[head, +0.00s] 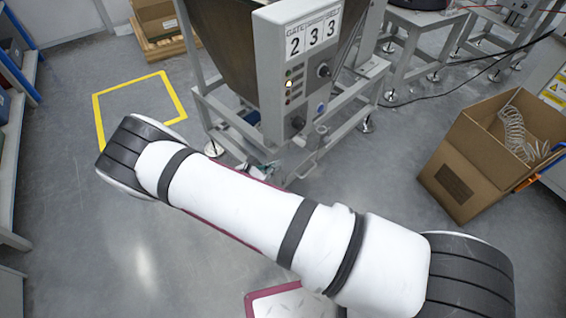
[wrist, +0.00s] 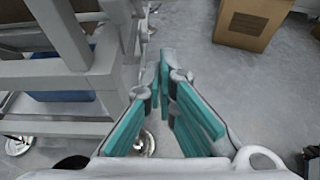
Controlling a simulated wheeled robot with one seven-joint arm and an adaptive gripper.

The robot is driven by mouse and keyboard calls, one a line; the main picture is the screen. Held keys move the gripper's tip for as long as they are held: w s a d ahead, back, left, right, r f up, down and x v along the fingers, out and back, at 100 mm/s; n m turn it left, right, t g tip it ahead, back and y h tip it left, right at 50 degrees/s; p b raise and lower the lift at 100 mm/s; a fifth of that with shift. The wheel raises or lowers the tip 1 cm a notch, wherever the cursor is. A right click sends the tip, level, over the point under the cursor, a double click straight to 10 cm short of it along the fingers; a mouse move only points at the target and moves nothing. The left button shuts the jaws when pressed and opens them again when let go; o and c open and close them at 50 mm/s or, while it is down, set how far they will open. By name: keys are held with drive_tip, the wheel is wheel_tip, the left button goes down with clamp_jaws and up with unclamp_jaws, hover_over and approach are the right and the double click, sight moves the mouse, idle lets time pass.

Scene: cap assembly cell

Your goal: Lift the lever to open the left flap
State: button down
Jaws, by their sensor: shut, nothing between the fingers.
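My gripper (wrist: 164,75) shows in the wrist view, its teal-padded fingers drawn together at the tips with nothing held. It is beside the grey metal frame (wrist: 75,82) of a machine, which fills the left of that view. In the head view the hopper machine (head: 272,75) stands at the upper middle, with a panel of lights and knobs and a sign reading 2 3 3. I cannot make out the lever or the left flap in either view.
An open cardboard box (head: 485,150) with coiled material stands at the right; a box also shows in the wrist view (wrist: 250,22). A yellow floor square (head: 140,100) lies left of the machine. A blue bin (wrist: 62,96) sits within the frame. Grey floor is open at left.

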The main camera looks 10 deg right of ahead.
drive_tip(key=v, duration=0.3)
drive_tip(key=r+p+v, duration=0.1)
drive_tip(key=v, duration=0.1)
drive_tip(key=shift+s+a+r, duration=0.15)
drive_tip(key=shift+r, duration=0.05)
drive_tip(key=shift+a, duration=0.1)
